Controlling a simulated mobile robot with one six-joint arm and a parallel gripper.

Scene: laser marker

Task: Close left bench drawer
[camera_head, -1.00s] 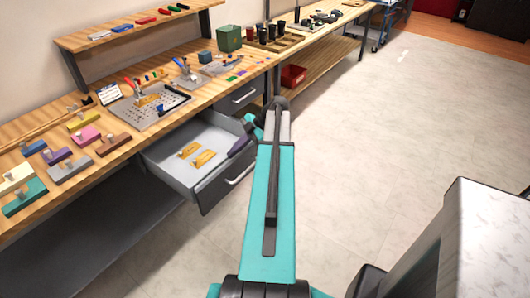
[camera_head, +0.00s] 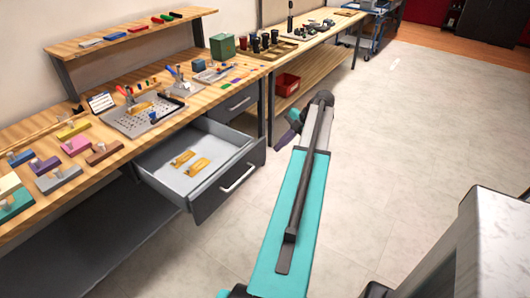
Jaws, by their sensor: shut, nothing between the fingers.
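The left bench drawer (camera_head: 173,184) is pulled out from under the workbench (camera_head: 112,163). It is a light grey tray with a dark front and a pale bar handle (camera_head: 238,178). Two yellowish wooden pieces (camera_head: 197,167) lie on its floor. My gripper (camera_head: 284,140) is to the right of the drawer front, beyond its right end, and looks apart from it. It is shut and empty, partly hidden by my teal arm.
A second drawer (camera_head: 232,104) beside it is shut. Tools, coloured blocks and a perforated plate (camera_head: 145,116) cover the bench top. A red bin (camera_head: 287,84) sits on the farther bench's lower shelf. The floor (camera_head: 385,140) to the right is clear.

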